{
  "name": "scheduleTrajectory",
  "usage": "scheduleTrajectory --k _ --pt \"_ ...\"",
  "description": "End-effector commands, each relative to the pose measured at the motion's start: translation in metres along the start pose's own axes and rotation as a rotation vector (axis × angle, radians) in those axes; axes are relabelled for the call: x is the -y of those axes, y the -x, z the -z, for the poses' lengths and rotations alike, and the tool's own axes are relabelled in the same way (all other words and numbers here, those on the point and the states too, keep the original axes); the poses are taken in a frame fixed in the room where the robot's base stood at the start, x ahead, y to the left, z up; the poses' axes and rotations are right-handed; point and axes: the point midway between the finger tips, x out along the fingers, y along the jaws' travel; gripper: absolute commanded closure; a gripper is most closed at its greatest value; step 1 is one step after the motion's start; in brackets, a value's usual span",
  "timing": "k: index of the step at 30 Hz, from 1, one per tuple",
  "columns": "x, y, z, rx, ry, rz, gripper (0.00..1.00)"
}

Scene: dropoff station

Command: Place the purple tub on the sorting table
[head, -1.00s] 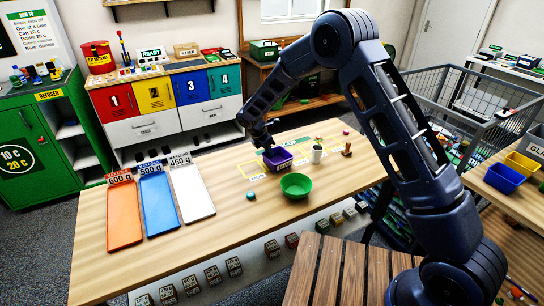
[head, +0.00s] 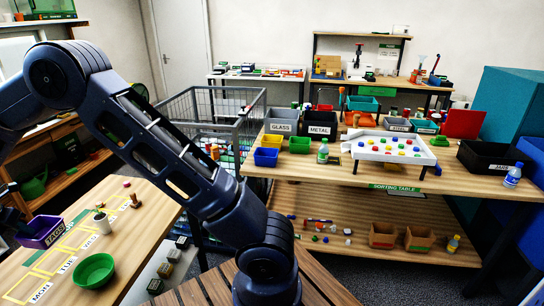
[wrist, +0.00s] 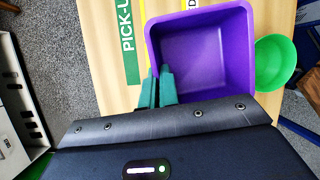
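The purple tub (head: 42,232) is at the far left of the head view, at the wooden counter, with a "TAGS" label on its side. In the wrist view the tub (wrist: 205,55) is open-topped and looks empty. The green fingers of my gripper (wrist: 160,88) are close together at the tub's left wall, one on each side of it. In the head view the gripper is mostly cut off at the left edge. I cannot tell whether the tub touches the counter. The sorting table (head: 460,184) stands to the right, with a green "SORTING TABLE" label on its front edge.
The sorting table bears grey "GLASS" (head: 282,122) and black "METAL" (head: 320,124) bins, blue and yellow tubs, a bottle, and a white tray (head: 395,148). Its front strip is partly bare. A wire cage cart (head: 215,110) stands between.

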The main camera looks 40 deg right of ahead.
Motion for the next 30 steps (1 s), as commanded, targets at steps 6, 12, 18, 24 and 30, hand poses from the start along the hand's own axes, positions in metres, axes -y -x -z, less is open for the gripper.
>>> scheduleTrajectory --k 6,12,18,24,30 --pt "0.005 0.065 -0.028 0.000 -0.004 -0.007 1.00" --pt "0.009 0.114 -0.048 0.000 -0.002 -0.004 1.00" --pt "0.013 0.149 -0.062 0.000 -0.002 -0.004 1.00" --pt "0.016 0.131 -0.099 -0.004 -0.051 0.021 1.00" --pt "0.025 0.107 -0.152 -0.011 -0.123 0.051 1.00"
